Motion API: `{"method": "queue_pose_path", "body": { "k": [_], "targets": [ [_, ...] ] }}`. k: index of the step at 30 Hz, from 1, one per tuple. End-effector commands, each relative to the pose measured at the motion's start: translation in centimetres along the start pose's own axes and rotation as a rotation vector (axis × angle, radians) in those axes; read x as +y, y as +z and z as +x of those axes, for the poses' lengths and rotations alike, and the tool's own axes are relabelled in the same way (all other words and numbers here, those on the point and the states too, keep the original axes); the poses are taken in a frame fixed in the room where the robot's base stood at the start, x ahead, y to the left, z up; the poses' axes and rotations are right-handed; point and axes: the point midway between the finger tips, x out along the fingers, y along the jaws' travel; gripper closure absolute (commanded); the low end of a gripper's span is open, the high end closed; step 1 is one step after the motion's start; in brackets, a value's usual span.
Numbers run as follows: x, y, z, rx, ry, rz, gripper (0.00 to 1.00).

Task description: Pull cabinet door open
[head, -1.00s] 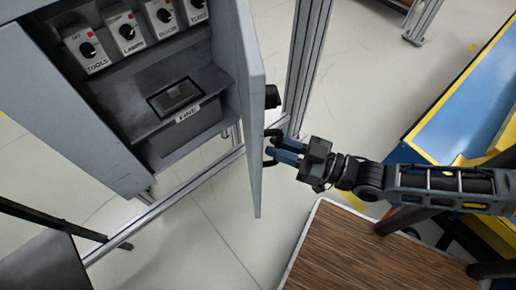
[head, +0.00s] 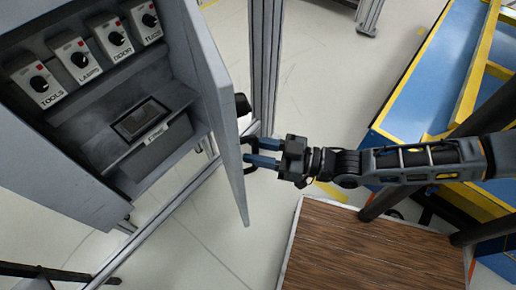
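The grey cabinet (head: 62,178) stands at the left in the head view, with its inside in view. Its grey door (head: 215,105) is swung open and seen nearly edge-on. A black loop handle (head: 247,167) sticks out from the door's outer face. My gripper (head: 261,152) reaches it from the right. Its two blue fingers stand apart with a gap between them, and their tips are at the handle, within or against the loop. The exact contact at the tips is too small to tell.
Labelled knob switches (head: 79,62) and a small screen (head: 141,119) are inside the cabinet. A black round part (head: 243,104) sits on the door above the handle. A metal post (head: 265,65) stands behind. A wooden-topped table (head: 365,250) lies below my arm. Blue and yellow structure (head: 430,75) is at right.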

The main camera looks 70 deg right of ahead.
Motion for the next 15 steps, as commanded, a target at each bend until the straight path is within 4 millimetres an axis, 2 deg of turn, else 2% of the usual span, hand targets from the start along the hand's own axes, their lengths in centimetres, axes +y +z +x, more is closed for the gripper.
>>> {"method": "queue_pose_path", "body": {
  "k": [7, 15],
  "targets": [
    [-0.1, 0.0, -0.8, -0.001, -0.001, -0.001, 0.63],
    [0.0, 0.1, -5.0, -0.004, 0.000, -0.001, 0.63]
  ]
}}
